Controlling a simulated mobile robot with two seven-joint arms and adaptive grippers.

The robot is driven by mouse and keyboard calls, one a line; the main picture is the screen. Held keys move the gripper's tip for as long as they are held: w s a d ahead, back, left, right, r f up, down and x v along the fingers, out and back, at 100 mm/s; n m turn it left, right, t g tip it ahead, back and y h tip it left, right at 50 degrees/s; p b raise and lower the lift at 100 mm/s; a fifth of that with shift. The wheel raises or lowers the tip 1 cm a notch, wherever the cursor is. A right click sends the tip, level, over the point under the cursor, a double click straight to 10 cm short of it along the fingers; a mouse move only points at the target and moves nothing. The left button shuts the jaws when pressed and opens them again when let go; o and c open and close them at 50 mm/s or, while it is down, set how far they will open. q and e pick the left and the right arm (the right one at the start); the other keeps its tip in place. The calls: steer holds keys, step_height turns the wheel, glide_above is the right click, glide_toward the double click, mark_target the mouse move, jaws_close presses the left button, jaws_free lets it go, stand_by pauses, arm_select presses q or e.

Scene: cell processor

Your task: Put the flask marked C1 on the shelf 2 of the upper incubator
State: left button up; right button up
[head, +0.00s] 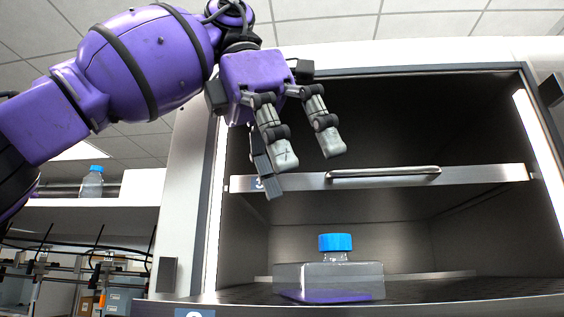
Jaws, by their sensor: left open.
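A clear flask (330,281) with a blue cap stands upright on the lower shelf (440,292) inside the open incubator. No C1 mark can be read on it from here. A label at the shelf's front edge is cut off by the picture's bottom and looks like a 2. My left gripper (308,155) is open and empty, fingers pointing down, in front of the incubator opening. It is above the flask and apart from it. My right gripper is not in view.
A shelf with a metal handle (384,173) and a label that looks like a 3 crosses the opening above the flask. A blue-capped bottle (92,182) stands on a white shelf at left. The incubator's side walls bound the space.

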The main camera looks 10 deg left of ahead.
arm_select(q)
steer(key=shift+v, duration=1)
